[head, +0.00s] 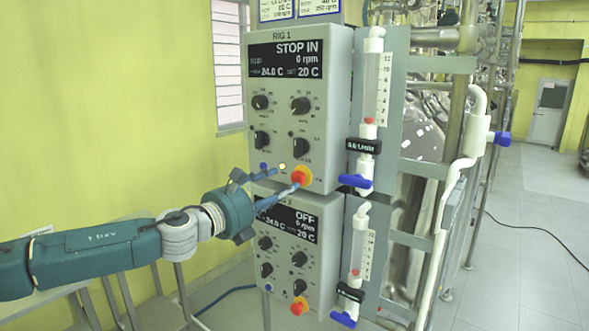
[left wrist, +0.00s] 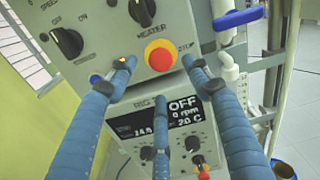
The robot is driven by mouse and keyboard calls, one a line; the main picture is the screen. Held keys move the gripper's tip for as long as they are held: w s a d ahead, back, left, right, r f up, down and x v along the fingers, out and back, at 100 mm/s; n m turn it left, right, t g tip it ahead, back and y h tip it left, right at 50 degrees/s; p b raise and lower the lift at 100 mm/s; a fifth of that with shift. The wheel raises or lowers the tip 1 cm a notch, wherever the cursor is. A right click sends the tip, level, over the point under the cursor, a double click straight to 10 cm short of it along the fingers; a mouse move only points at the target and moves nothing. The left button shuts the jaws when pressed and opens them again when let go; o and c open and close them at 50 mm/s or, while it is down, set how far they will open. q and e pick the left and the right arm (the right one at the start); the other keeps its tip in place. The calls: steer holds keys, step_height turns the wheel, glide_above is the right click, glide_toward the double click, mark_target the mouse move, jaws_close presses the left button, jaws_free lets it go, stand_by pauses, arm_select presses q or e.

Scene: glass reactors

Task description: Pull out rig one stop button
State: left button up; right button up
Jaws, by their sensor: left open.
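The rig 1 stop button (head: 300,177) is a red knob on a yellow collar at the lower right of the upper grey box (head: 318,115). That box is labelled RIG 1 and its display reads STOP IN, 0 rpm. My left gripper (head: 290,180) is open, its blue fingers reaching toward the button from the left. In the left wrist view the red button (left wrist: 160,56) shows between and just beyond the two upper fingertips (left wrist: 157,68), with a third finger lower down. I cannot tell if any finger touches it. My right gripper is not in view.
A second box (head: 284,232) below reads OFF and has its own red button (head: 298,306). Dark knobs sit above the rig 1 button. A clear tube with a blue valve (head: 355,182) stands close to the right, before metal frames and pipes. Open floor lies far right.

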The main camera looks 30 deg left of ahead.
mark_target(296, 180)
arm_select(q)
steer(key=w+p, duration=0.1)
steer(key=w, duration=0.1)
steer(key=w+p, duration=0.2)
steer(key=w, duration=0.1)
steer(key=shift+d+r, duration=0.2)
steer(key=shift+w+d+f+p, duration=0.1)
steer(key=shift+w+f+p, duration=0.15)
steer(key=shift+w+p, duration=0.25)
steer(key=shift+w, duration=0.1)
